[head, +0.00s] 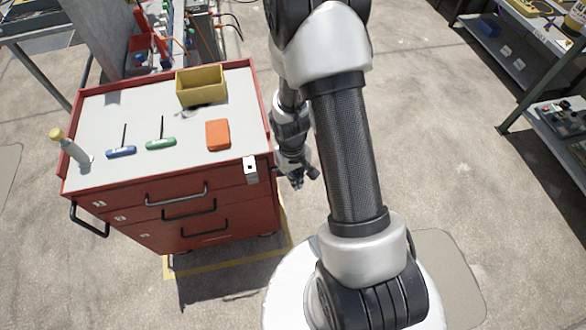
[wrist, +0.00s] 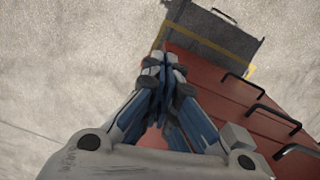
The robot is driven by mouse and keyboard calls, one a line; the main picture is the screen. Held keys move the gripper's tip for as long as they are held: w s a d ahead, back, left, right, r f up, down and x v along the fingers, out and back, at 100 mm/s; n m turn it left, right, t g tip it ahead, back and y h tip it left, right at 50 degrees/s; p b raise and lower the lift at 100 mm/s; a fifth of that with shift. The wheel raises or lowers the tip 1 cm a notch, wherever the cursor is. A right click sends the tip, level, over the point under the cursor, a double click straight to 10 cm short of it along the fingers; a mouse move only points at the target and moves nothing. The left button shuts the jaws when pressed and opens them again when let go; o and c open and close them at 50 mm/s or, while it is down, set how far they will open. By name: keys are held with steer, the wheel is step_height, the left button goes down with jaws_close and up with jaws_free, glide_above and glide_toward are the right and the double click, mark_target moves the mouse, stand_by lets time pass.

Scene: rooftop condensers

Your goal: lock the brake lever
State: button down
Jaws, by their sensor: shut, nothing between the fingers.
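A lever-like part with a pale yellow knob and a grey stem (head: 77,150) leans at the left front corner of the red tool cart (head: 215,200); it may be the brake lever, but I cannot confirm this. A small white block with a dark spot (head: 250,170) sits at the cart's right front corner. My gripper (head: 297,180) is beside the cart's right side, below its top and apart from the yellow-knobbed part. In the wrist view my gripper (wrist: 163,66) has its fingers together with nothing between them. The cart's red drawer front (wrist: 225,95) shows beside the fingers.
On the cart top are a yellow bin (head: 201,88), an orange box (head: 217,135), a blue-handled tool (head: 121,152) and a green-handled tool (head: 160,144). Black drawer handles (head: 176,195) stick out in front. Shelving (head: 530,60) stands at the right. Floor between is clear.

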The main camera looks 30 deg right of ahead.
steer(key=s+a+f+t+p, duration=0.1)
steer(key=s+f+p, duration=0.2)
steer(key=f+p, duration=0.2)
steer(key=shift+s, duration=0.2)
stand_by(0.3)
steer(key=shift+f, duration=0.1)
steer(key=shift+p, duration=0.3)
stand_by(0.3)
